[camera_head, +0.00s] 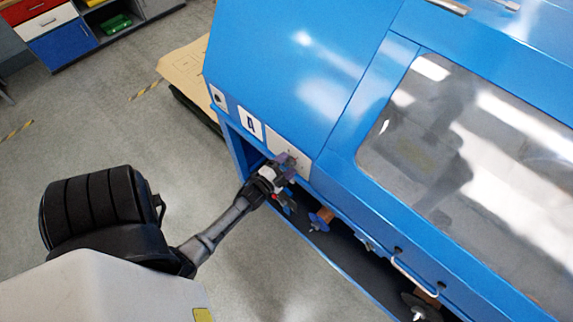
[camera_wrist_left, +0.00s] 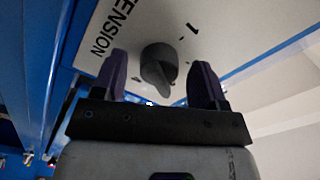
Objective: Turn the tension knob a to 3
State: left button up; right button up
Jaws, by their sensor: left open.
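The tension knob (camera_wrist_left: 159,66) is dark grey with a pointer, on a white plate (camera_wrist_left: 225,28) printed "TENSION" and a "1". In the left wrist view its pointer aims toward the gripper, down the picture. My left gripper (camera_wrist_left: 162,80) is open, with one purple finger on each side of the knob and a visible space between. In the head view my left gripper (camera_head: 287,165) is at the machine's front panel beside the label "A" (camera_head: 250,123) and covers the knob. Whether the fingers touch the knob cannot be told. My right gripper is not in view.
The blue machine (camera_head: 285,60) has a large clear window (camera_head: 460,150) at the right. Below the panel is an open bay with a spool (camera_head: 321,218) and a metal handle (camera_head: 413,277). Open floor (camera_head: 120,140) lies to the left, with cabinets (camera_head: 65,45) at the back.

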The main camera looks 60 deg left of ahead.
pick_arm(q)
jog(key=b+v, duration=0.1)
jog(key=v, duration=1.2)
jog(key=shift+s+d, duration=0.2)
jog(key=shift+s, duration=0.15)
